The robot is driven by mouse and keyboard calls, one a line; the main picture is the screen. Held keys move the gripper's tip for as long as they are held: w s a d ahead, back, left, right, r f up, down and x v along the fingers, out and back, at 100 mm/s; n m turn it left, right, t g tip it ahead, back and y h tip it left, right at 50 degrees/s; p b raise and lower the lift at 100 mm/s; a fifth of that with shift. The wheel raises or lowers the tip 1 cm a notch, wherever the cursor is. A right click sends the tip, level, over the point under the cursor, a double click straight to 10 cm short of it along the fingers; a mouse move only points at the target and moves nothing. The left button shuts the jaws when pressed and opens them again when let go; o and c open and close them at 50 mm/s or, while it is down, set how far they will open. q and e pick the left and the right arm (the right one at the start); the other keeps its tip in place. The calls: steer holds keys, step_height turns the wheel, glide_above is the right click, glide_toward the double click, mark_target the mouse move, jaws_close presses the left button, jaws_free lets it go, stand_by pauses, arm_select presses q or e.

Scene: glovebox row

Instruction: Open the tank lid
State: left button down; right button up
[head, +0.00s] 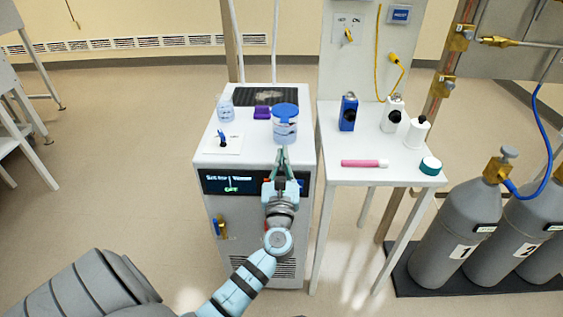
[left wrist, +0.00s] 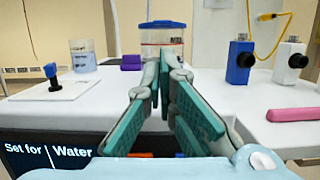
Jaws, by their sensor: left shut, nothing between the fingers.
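A clear round container with a blue lid (head: 285,110) stands on the white top of a cabinet unit (head: 206,150); its lid lies closed on it. It also shows in the left wrist view (left wrist: 162,38), straight ahead behind the fingertips. I take this container for the tank. My left gripper (head: 283,152) is shut and empty, its green-padded fingers pointing at the container from the front. In the left wrist view the fingertips (left wrist: 164,56) overlap the container's lower part, and I cannot tell whether they touch it. My right gripper is not in view.
On the unit are a beaker (head: 226,107), a purple block (head: 262,112) and a blue knob on a white plate (head: 223,138). A side table (head: 390,175) holds blue and white bottles and a pink tube (head: 362,163). Gas cylinders (head: 455,235) stand at right.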

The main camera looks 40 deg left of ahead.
mark_target(282, 125)
arm_select(q)
steer(key=x, duration=0.5)
steer(key=shift+w+a+r, duration=0.15)
steer(key=shift+a+r, duration=0.1)
steer(key=shift+a, duration=0.1)
steer(key=shift+w+a+r, duration=0.1)
steer(key=shift+w+a, duration=0.25)
steer(key=shift+w, duration=0.15)
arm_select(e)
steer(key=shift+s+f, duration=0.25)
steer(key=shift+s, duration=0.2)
